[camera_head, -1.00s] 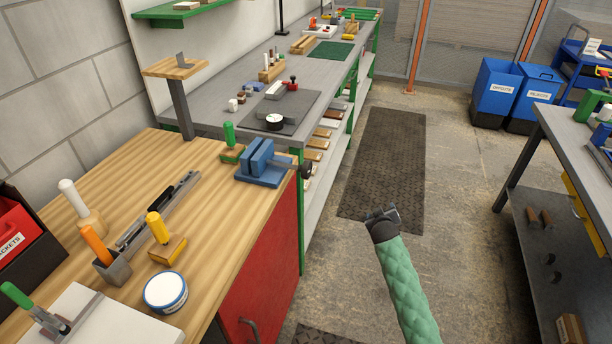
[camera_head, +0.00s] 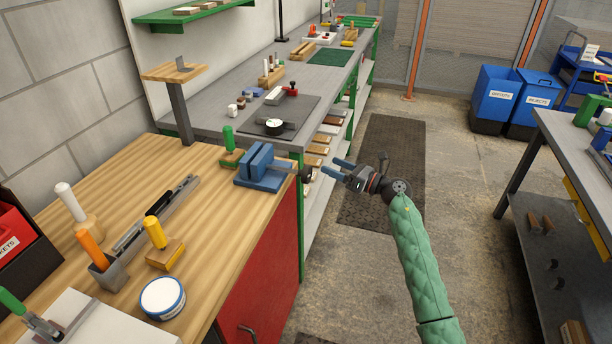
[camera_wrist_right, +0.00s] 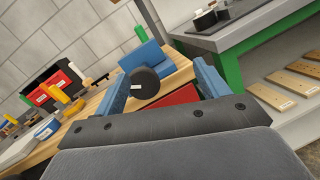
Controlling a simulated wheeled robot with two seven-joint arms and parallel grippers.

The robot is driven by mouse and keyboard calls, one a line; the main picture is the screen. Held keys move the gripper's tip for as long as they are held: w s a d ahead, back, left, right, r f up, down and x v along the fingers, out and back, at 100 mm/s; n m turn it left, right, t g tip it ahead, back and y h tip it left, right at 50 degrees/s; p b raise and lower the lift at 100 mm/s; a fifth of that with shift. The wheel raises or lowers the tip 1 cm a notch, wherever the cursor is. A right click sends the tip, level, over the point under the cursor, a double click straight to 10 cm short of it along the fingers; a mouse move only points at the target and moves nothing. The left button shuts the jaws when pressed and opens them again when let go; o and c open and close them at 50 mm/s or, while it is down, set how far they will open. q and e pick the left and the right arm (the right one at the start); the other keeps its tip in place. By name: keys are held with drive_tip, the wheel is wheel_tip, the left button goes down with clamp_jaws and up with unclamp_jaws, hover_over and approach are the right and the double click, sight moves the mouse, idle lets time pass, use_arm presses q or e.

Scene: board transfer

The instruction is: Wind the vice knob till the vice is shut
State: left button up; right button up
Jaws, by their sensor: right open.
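The blue vice (camera_head: 262,168) stands at the right edge of the wooden bench, with a gap between its jaws. Its dark round knob (camera_head: 306,174) sticks out to the right past the bench edge. My right gripper (camera_head: 334,167) is open, just right of the knob, with its fingers pointing left at it. In the right wrist view the knob (camera_wrist_right: 145,82) shows between the two blue fingers, nearer the left one, with the vice (camera_wrist_right: 150,58) behind it. I cannot tell whether a finger touches it. My left gripper is not in view.
The wooden bench (camera_head: 120,190) also holds a white tub (camera_head: 163,298), a grey tool tray (camera_head: 150,230) and several coloured-handle tools. A green-handled tool (camera_head: 229,143) stands just left of the vice. The grey bench (camera_head: 210,120) lies behind. The floor (camera_head: 460,215) to the right is clear.

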sight(310, 176)
drive_tip(key=a+n+g+p, duration=0.1)
drive_tip(key=a+n, duration=0.1)
drive_tip(key=a+f+n+g+p, duration=0.1)
drive_tip(key=a, duration=0.2)
drive_tip(key=s+a+f+n+g, duration=0.1)
drive_tip(key=a+n, duration=0.1)
drive_tip(key=a, duration=0.1)
drive_tip(key=shift+a+f+n+g+p, duration=0.1)
drive_tip(key=shift+n+g+p, duration=0.2)
drive_tip(key=shift+g+p, duration=0.1)
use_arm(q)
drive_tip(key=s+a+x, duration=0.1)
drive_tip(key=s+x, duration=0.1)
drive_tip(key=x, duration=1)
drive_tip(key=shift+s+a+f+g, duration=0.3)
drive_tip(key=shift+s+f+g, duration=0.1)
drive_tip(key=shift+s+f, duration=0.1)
use_arm(e)
drive_tip(key=shift+w+a, duration=0.1)
drive_tip(key=shift+a, duration=0.25)
drive_tip(key=shift+f, duration=0.1)
drive_tip(key=shift+c, duration=0.2)
drive_tip(key=c, duration=0.9)
